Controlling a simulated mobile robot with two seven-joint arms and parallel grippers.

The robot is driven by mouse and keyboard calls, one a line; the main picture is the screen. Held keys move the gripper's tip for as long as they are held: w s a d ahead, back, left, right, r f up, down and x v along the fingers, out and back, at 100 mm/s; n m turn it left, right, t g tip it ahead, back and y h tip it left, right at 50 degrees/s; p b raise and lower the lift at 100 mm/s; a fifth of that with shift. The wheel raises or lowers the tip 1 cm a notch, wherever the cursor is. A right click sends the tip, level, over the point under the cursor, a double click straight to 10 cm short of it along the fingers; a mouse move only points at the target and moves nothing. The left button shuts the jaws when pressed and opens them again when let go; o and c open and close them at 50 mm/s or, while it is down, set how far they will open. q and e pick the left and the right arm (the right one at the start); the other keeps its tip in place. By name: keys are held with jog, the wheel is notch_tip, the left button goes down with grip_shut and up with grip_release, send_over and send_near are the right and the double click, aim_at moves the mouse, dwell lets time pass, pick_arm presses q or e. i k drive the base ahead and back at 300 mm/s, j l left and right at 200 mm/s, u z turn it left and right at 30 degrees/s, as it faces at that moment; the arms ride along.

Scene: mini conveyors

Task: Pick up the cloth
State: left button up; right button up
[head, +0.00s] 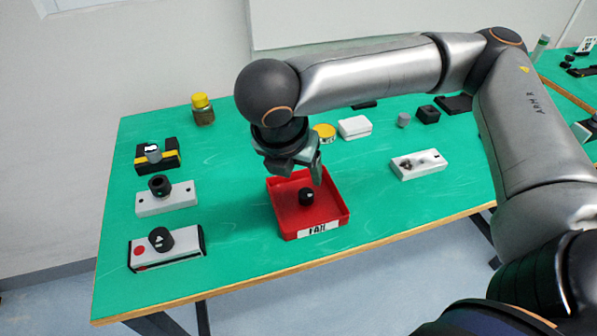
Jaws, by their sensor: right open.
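I cannot make out a cloth anywhere in the head view. My right gripper (298,172) points down above the back part of a red tray (341,208) with a white label on its front. The gripper is open, with nothing seen between its fingers. A small black round part (306,196) lies in the tray, below and in front of the gripper. The gripper and arm hide some of the table behind them. My left gripper is not in view.
Several devices with dark knobs stand at the left, including a white one (180,202). A yellow-capped jar (202,108) is at the back left. A yellow round lid (324,132), a white box (355,127) and a white switch box (418,164) lie right. The green table (235,240) is clear between.

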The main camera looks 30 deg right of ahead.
aim_at(358, 127)
jog(key=z, duration=1.4)
